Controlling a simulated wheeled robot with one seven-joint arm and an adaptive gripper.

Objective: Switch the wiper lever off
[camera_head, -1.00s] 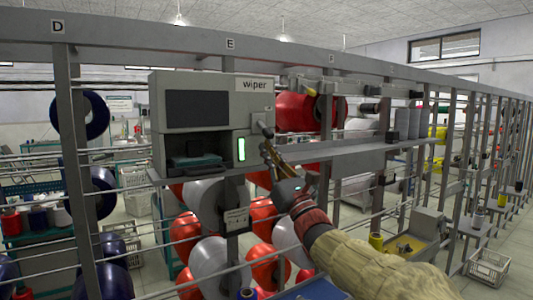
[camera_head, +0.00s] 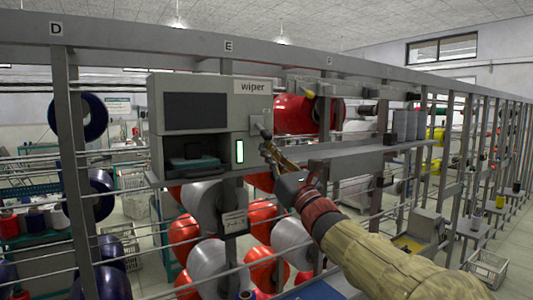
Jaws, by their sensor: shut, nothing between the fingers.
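The wiper (camera_head: 196,88) is a grey box on the rack with a dark screen, an open bay below it and a "wiper" label. A green light (camera_head: 239,151) is lit on its lower right front. The small lever (camera_head: 258,128) is at its right edge, right of the light. My gripper (camera_head: 265,143) is shut and empty, its tips close below the lever. I cannot tell whether they touch it. The tips partly overlap the lever's lower end.
A grey shelf (camera_head: 350,149) runs right of the wiper, close to my arm. Red and white spools (camera_head: 262,214) hang below. A red spool (camera_head: 295,114) sits behind the wiper's right side. Rack posts and horizontal bars surround the area.

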